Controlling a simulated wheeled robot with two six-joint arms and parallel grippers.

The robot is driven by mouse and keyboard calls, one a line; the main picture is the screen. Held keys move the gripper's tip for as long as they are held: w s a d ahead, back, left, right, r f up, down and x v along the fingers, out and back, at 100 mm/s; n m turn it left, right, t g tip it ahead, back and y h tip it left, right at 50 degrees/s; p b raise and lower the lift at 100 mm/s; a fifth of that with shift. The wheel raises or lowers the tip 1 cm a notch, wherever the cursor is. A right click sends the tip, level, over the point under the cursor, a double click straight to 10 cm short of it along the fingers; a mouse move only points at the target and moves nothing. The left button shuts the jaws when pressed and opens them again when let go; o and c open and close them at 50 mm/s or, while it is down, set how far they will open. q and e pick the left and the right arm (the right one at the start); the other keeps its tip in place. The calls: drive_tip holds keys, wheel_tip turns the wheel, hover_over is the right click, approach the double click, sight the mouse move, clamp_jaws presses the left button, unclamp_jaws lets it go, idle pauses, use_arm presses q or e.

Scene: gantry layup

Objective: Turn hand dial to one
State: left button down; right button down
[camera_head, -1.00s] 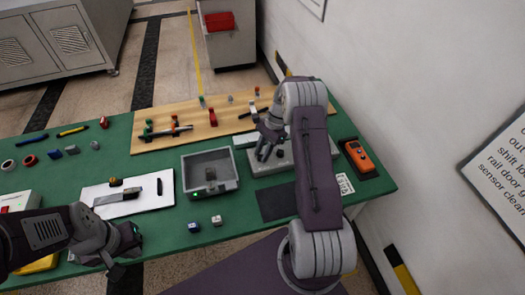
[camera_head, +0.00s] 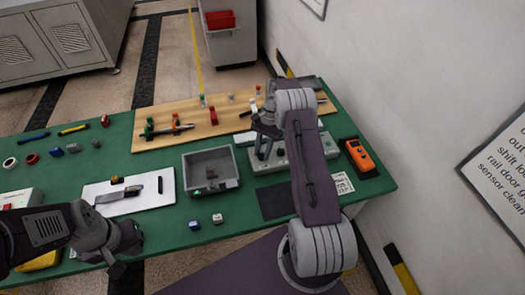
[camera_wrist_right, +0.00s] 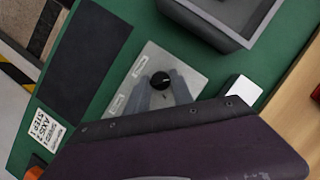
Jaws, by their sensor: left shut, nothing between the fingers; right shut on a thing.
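A grey control panel (camera_head: 302,151) lies on the green bench, right of the grey tray. In the right wrist view the panel (camera_wrist_right: 150,59) bears a round black knob, the hand dial (camera_wrist_right: 160,80), and pale label strips too small to read. My right gripper (camera_head: 262,154) is over the panel's left part. In the wrist view its fingers (camera_wrist_right: 163,87) are shut on the dial, one on each side. A small light mark shows on the dial; its setting cannot be read. My left gripper (camera_head: 128,252) is shut and empty near the bench's front edge, apart from the panel.
An open grey tray (camera_head: 211,190) stands left of the panel. A dark mat (camera_head: 275,201) lies in front of it, and an orange handheld device (camera_head: 359,157) lies right. A white block (camera_head: 245,138) is behind, near a wooden board (camera_head: 180,137) with several tools.

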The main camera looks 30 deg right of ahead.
drive_tip(key=c, duration=1.1)
unclamp_jaws()
drive_tip(key=v, duration=0.9)
drive_tip(key=shift+a+r, duration=0.1)
